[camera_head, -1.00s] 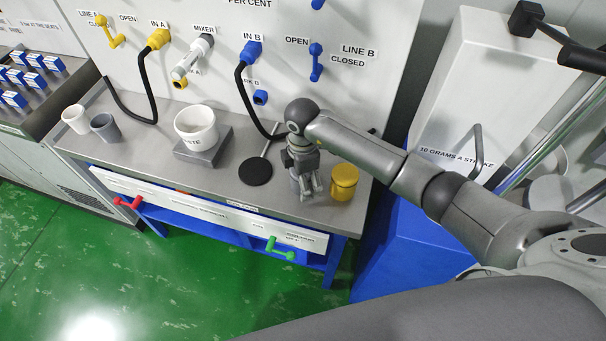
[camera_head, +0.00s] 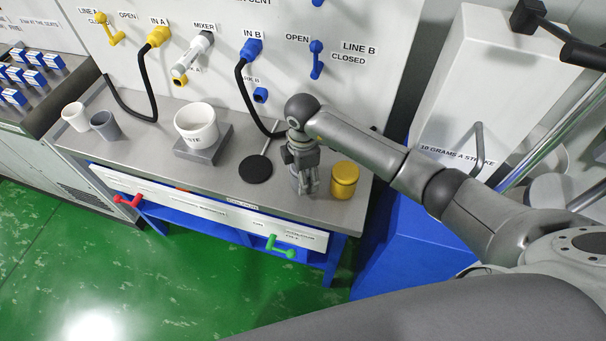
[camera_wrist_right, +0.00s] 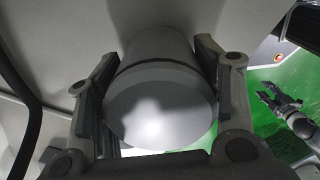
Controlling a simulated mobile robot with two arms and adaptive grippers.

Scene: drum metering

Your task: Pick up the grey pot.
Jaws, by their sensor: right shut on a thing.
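The grey pot (camera_wrist_right: 160,98) is a smooth, round grey cylinder with a dark seam below its broad end. In the right wrist view it sits between the two fingers of my right gripper (camera_wrist_right: 160,100), which is shut on it. In the head view my right gripper (camera_head: 307,184) points down over the right part of the bench, just left of the yellow pot, and its fingers largely hide the grey pot. I cannot tell whether the pot touches the bench. My left gripper (camera_wrist_right: 266,94) shows small at the right of the wrist view, its fingers apart and empty.
The yellow pot (camera_head: 344,180) stands close by on the right. A black round disc (camera_head: 255,169) lies to the left. Further left are a white tub (camera_head: 197,124) on a grey scale (camera_head: 204,150), a grey cup (camera_head: 105,126) and a white cup (camera_head: 75,117). A black hose (camera_head: 243,95) hangs behind.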

